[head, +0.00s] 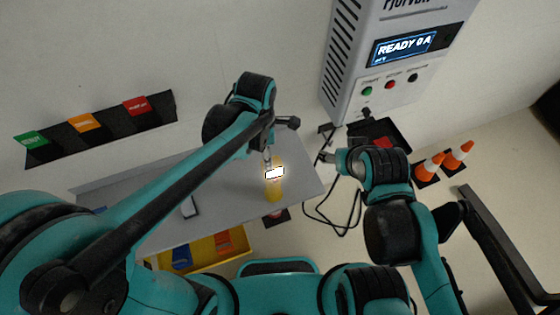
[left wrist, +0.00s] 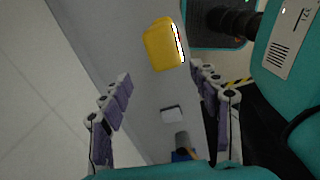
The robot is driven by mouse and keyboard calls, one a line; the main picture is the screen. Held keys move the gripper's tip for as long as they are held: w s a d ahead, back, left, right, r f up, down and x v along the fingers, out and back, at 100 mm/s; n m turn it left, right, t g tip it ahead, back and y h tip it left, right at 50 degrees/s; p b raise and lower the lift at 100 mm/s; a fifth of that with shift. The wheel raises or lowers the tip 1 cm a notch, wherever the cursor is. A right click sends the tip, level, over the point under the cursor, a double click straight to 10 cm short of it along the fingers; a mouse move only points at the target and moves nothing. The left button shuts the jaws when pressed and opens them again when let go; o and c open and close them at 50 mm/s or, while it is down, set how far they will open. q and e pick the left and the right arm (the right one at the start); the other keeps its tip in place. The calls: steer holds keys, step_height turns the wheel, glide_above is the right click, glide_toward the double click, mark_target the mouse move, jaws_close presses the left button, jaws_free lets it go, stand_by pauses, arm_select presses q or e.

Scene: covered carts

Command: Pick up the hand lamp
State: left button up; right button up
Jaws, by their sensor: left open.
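The hand lamp is yellow with a bright white lit face. In the head view the lamp (head: 274,192) is at the right part of the grey table, just below my left gripper (head: 268,152). In the left wrist view the lamp (left wrist: 160,46) lies ahead of my left gripper (left wrist: 162,73), just past the gap between the spread fingertips. That gripper is open and empty, and no contact with the lamp shows. My right gripper (head: 325,144) is to the right of the lamp, near the table's right edge; its jaw state is unclear.
A small pale object (head: 188,207) lies on the grey table (head: 225,210). A yellow bin (head: 236,266) with coloured items is below it. A charger cabinet (head: 350,95) with a lit screen stands behind, with black cables (head: 343,222) hanging down. Orange cones (head: 430,166) stand right.

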mark_target(273, 180)
arm_select(q)
steer(key=shift+w+d+r+n, duration=0.1)
steer(key=shift+d+r+n, duration=0.35)
steer(key=shift+d, duration=0.15)
steer(key=shift+d+f+p, duration=0.15)
steer(key=shift+d+p, duration=0.1)
steer(key=shift+p, duration=0.05)
steer(key=f, duration=0.7)
steer(key=shift+d+f+b, duration=0.2)
steer(key=shift+f+b, duration=0.1)
steer(key=shift+f, duration=0.05)
steer(key=shift+s, duration=0.2)
jaws_close()
